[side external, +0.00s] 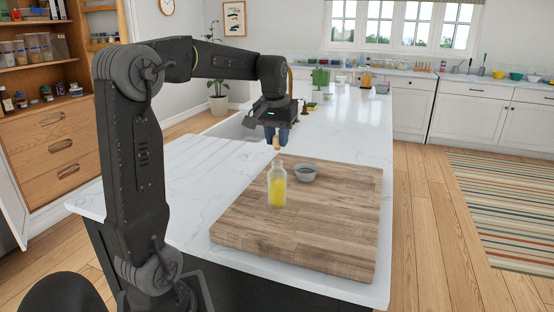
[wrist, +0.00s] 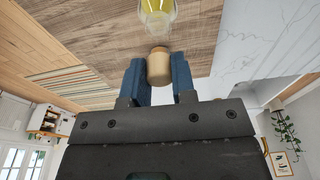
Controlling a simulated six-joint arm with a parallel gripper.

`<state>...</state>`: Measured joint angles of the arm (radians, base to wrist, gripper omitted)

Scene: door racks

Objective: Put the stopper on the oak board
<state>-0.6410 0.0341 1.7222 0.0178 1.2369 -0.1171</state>
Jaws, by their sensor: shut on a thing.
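The stopper (side external: 276,143) is a small tan cork. It also shows in the wrist view (wrist: 158,68), between the two blue fingers. My gripper (side external: 278,136) is shut on it and holds it in the air above the board. In the side view a glass bottle (side external: 277,188) with yellow contents stands upright on the oak board (side external: 330,245), with its mouth just below the stopper. A small gap shows between the two. In the wrist view the bottle (wrist: 158,14) is at the top edge, partly cut off.
The front and right parts of the board are bare. White marble counter (side external: 190,215) surrounds the board. Small items and a plant stand farther back.

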